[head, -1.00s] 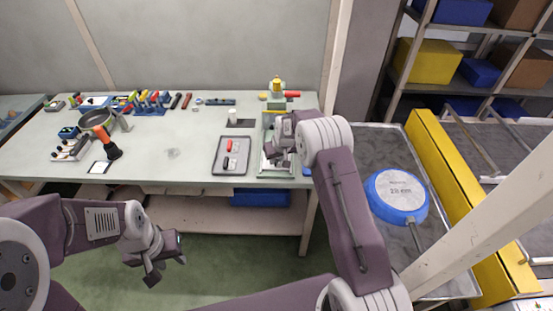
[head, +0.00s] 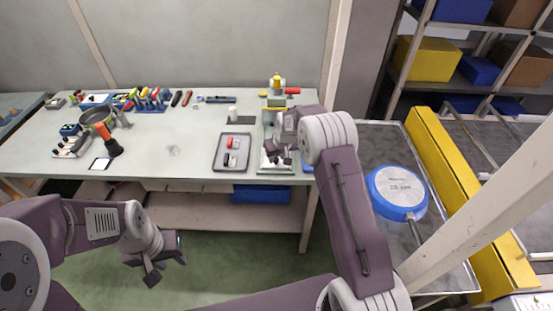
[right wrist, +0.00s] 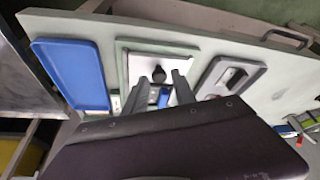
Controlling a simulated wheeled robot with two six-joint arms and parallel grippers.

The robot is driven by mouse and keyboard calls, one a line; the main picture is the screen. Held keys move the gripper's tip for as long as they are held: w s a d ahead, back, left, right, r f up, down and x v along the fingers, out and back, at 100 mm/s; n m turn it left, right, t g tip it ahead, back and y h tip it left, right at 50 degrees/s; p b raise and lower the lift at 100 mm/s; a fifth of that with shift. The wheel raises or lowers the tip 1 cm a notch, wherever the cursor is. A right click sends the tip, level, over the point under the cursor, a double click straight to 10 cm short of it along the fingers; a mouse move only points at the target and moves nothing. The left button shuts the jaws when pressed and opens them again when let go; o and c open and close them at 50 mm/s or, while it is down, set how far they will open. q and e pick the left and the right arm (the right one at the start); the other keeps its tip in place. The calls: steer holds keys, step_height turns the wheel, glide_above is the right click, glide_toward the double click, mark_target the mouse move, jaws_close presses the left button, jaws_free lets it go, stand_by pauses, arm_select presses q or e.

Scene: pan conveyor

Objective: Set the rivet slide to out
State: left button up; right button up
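A pale green bench fixture (head: 262,169), probably the one with the rivet slide, stands at the right end of the workbench. In the right wrist view its light plate (right wrist: 185,50) carries a dark round knob (right wrist: 158,72) and a small blue part (right wrist: 163,98). My right gripper (head: 279,158) is over the front of this fixture. In the right wrist view its two fingers (right wrist: 156,88) are apart, with the knob and blue part seen between them; contact cannot be told. My left gripper (head: 165,268) hangs empty and open in front of the bench. The slide's position is unclear.

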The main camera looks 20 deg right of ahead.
steer(key=v, duration=0.7)
steer(key=shift+s+a+r, duration=0.1)
steer(key=shift+s, duration=0.05)
steer(key=s+r, duration=0.6)
steer(key=s+f+g, duration=0.1)
steer(key=s+f, duration=0.2)
steer(key=s, duration=0.9)
steer(key=s+f+m+g, duration=0.1)
steer(key=s+f, duration=0.3)
steer(key=s, duration=0.8)
steer(key=shift+a+f+g, duration=0.2)
steer(key=shift+a+g, duration=0.1)
steer(key=shift+g, duration=0.3)
